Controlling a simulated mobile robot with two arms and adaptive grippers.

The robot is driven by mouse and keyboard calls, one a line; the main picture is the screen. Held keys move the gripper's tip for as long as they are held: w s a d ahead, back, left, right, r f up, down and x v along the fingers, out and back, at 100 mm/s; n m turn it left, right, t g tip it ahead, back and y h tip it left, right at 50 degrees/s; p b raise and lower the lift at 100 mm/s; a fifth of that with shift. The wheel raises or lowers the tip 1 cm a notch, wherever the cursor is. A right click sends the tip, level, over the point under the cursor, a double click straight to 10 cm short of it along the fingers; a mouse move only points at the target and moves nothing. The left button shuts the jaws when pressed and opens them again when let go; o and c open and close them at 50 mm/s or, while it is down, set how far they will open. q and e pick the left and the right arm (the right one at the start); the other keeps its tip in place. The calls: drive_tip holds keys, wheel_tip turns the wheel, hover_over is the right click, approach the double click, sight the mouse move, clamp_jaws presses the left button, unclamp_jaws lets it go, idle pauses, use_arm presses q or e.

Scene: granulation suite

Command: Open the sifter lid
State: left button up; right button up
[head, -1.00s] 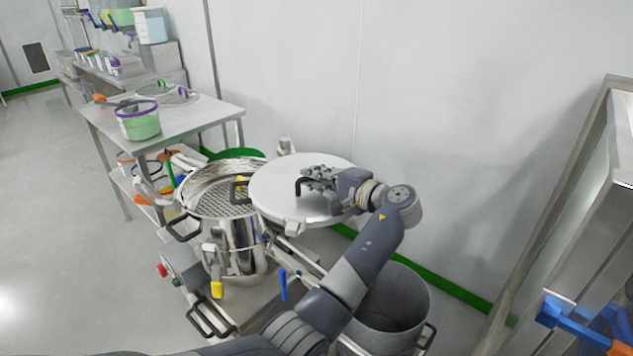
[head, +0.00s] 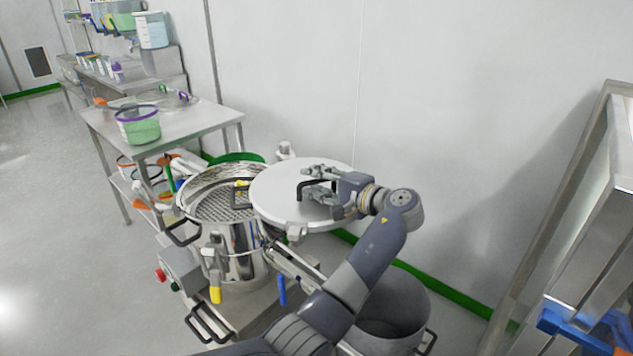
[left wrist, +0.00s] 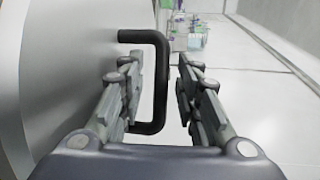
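The sifter (head: 228,245) is a shiny steel drum, its top uncovered so the perforated mesh (head: 225,203) shows. Its round flat lid (head: 275,195) is swung out to the right of the drum and lies about level, overlapping the rim only near its left edge. A black bar handle (head: 301,190) stands on the lid. My left gripper (head: 320,181) is at this handle with its fingers spread. In the left wrist view the handle (left wrist: 158,85) lies between the open fingers (left wrist: 160,80), with gaps visible. My right gripper is not in view.
A grey bin (head: 395,305) stands below my left arm. A steel table (head: 195,120) with a green tub (head: 138,127) is at the left back. The wall is behind the lid; a steel frame (head: 570,200) stands at the right.

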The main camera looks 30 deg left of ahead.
use_arm(q)
drive_tip(key=v, duration=1.2)
